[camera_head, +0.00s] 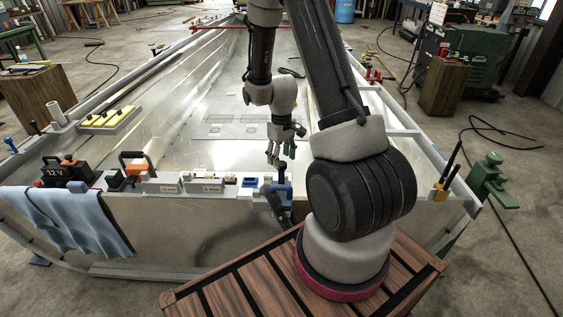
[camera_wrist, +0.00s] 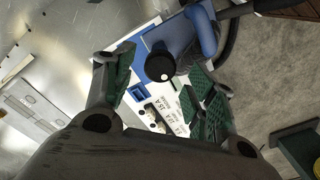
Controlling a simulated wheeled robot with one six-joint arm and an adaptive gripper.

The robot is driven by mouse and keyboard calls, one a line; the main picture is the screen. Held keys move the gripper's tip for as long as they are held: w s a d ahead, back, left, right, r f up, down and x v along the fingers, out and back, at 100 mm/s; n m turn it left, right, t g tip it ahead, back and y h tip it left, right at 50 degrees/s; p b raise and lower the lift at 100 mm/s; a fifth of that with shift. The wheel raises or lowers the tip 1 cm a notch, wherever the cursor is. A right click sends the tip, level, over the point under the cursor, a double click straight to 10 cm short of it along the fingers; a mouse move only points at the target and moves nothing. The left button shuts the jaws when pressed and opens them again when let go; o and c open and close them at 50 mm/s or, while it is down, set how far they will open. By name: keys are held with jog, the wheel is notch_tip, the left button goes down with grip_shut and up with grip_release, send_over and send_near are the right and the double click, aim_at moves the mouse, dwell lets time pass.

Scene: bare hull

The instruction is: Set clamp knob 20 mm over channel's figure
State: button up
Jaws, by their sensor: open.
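A blue clamp (camera_head: 283,188) stands on the near edge of the hull, below my gripper (camera_head: 281,152). In the wrist view its blue body (camera_wrist: 185,40) ends in a round black knob (camera_wrist: 160,67) with a white dot. The knob shows between the open green-padded fingers of my gripper (camera_wrist: 164,90); I cannot tell the gap in depth. A white panel (camera_wrist: 172,103) with a blue socket and small printed figures lies behind the knob. Nothing is held.
Grey boxes (camera_head: 209,182), an orange-handled tool (camera_head: 136,163) and a black 12 V box (camera_head: 67,172) line the near edge. A blue cloth (camera_head: 72,222) hangs over it. The hull floor (camera_head: 220,105) beyond is mostly clear.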

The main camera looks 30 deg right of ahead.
aim_at(281, 165)
jog(key=shift+f, duration=1.25)
jog(key=shift+c, duration=0.3)
jog(key=c, duration=1)
